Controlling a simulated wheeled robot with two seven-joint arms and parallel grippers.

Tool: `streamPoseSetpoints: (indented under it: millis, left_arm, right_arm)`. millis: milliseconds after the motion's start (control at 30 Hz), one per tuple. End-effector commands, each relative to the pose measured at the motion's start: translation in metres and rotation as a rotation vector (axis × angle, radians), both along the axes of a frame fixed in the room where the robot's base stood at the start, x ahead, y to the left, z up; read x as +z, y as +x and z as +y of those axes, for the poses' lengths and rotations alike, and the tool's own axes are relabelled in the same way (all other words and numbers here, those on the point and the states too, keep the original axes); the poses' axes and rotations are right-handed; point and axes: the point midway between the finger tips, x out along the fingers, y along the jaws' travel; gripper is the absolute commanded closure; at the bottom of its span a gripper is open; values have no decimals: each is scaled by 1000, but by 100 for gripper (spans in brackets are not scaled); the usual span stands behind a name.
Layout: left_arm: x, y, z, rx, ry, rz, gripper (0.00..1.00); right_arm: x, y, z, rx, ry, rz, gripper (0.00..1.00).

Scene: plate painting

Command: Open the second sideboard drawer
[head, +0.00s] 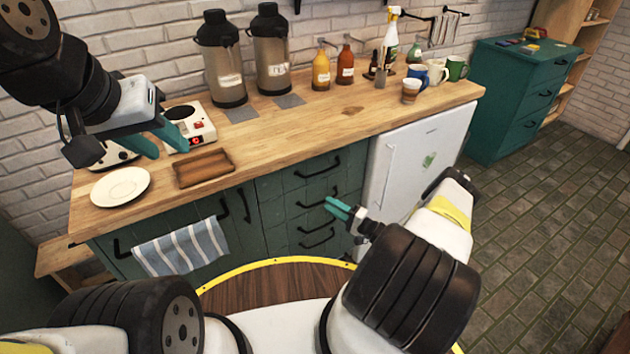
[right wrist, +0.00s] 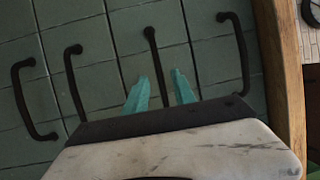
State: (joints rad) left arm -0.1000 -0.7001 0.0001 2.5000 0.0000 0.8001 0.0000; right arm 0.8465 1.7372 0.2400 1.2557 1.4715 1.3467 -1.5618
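The green sideboard (head: 270,205) stands under a wooden worktop, with a stack of drawers with dark bar handles; all look shut. The second drawer's handle (right wrist: 152,50) runs lengthwise in the right wrist view, where the top handle (right wrist: 240,55) is nearest the wooden edge. My right gripper (head: 340,208) is in front of the drawer stack. Its teal fingers (right wrist: 160,78) are apart, with the second handle appearing between them; I cannot tell how deep they reach around it. My left gripper (head: 162,142) is open and empty above the worktop's left end.
The worktop (head: 290,130) carries a white plate (head: 120,187), a brown tray (head: 204,168), a hot plate (head: 188,122), dispensers, bottles and mugs. A striped towel (head: 182,248) hangs at the left front. A white fridge (head: 412,160) stands right of the drawers, a teal cabinet (head: 522,95) further right.

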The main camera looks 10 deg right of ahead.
Motion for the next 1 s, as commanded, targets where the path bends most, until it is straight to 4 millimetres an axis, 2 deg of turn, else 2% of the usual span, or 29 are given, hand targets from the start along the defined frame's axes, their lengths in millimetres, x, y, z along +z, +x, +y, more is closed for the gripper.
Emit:
streamPoseSetpoints:
  millis: [200,567,733,1000]
  left_arm:
    - [0,0,0,0,0,0,64]
    - [0,0,0,0,0,0,64]
    - [0,0,0,0,0,0,64]
    - [0,0,0,0,0,0,64]
  right_arm:
    - [3,20,20,4,0,0,68]
    - [4,25,24,2,0,1,68]
    - [4,25,24,2,0,1,100]
    - [4,25,24,3,0,2,100]
